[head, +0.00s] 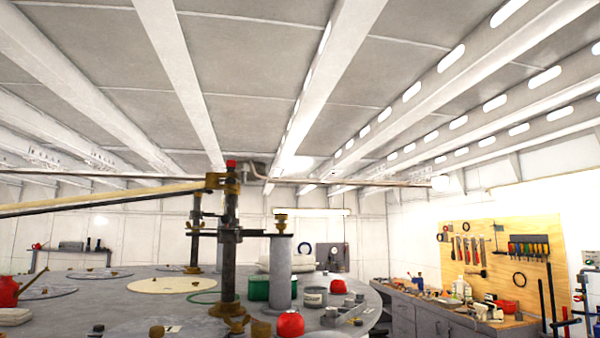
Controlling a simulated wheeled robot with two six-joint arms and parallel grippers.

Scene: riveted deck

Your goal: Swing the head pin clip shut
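A dark upright post (229,245) with a red cap stands on the round grey deck, left of centre. Neither of my grippers is in view.
The round deck (110,302) carries a grey cylinder (279,270), a green container (258,288), a grey can (315,296), red round objects (290,324) and a red can (8,291). A workbench (450,318) and wooden tool board (501,262) stand at right.

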